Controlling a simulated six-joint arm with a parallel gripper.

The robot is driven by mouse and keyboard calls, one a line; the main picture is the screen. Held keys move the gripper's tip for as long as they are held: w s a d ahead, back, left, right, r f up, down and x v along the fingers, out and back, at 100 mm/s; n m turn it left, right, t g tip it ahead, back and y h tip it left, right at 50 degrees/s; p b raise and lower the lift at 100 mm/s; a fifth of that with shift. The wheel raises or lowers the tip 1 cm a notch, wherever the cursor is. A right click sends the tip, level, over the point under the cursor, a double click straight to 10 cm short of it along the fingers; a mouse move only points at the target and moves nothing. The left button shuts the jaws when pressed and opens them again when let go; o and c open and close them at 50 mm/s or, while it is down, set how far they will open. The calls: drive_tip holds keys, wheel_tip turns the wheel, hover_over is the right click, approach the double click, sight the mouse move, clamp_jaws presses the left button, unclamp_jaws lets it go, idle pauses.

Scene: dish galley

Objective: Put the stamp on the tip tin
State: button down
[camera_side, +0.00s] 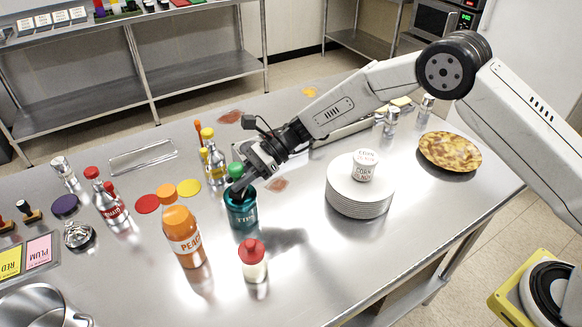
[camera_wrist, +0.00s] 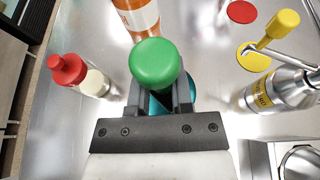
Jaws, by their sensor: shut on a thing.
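The stamp shows as a round green knob (camera_wrist: 156,63) between my gripper's fingers, and the knob also shows in the side view (camera_side: 236,169). My gripper (camera_side: 239,184) is shut on it and points down over the tip tin. The tip tin (camera_side: 242,212) is a teal cylinder marked TIPS, standing upright on the steel counter. The stamp's lower part is hidden by the fingers. I cannot tell whether it touches the tin's top. In the wrist view a little teal (camera_wrist: 158,103) shows below the knob.
An orange PEACH bottle (camera_side: 184,236) and a red-capped cream bottle (camera_side: 254,266) stand close in front of the tin. A yellow-labelled bottle (camera_side: 214,164) stands behind it. A plate stack (camera_side: 360,197) bearing a white cup (camera_side: 365,166) is to the right.

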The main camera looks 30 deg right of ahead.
drive_tip(key=shift+f, duration=0.2)
drive_tip(key=shift+f, duration=0.15)
drive_tip(key=c, duration=0.5)
unclamp_jaws()
drive_tip(key=v, duration=1.2)
drive_tip(key=shift+w, duration=0.1)
